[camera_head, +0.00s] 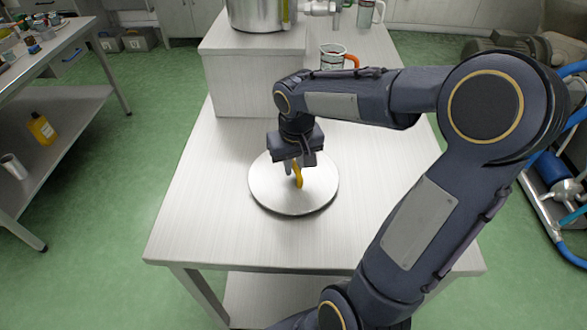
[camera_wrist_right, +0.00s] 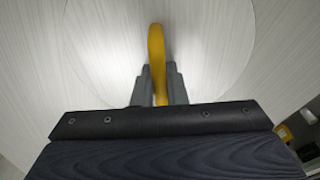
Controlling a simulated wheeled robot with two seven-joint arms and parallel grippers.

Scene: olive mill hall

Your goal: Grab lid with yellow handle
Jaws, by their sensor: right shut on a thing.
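The round metal lid (camera_head: 277,198) lies flat on the front part of the metal table in the head view; it also fills much of the right wrist view (camera_wrist_right: 215,50). Its yellow handle (camera_head: 299,179) stands up from its middle and shows in the right wrist view (camera_wrist_right: 156,45). My right gripper (camera_head: 294,168) points down over the lid, with its fingers shut on the yellow handle. In the right wrist view the fingertips (camera_wrist_right: 158,85) press on both sides of the handle. I cannot tell whether the lid touches the table. My left gripper is not in view.
A raised metal block (camera_head: 255,85) behind the lid bears a large steel pot (camera_head: 257,14). A jug with an orange handle (camera_head: 333,56) stands beside the block, behind my forearm. The table (camera_head: 190,225) is clear left of the lid. A side bench (camera_head: 75,35) stands at left.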

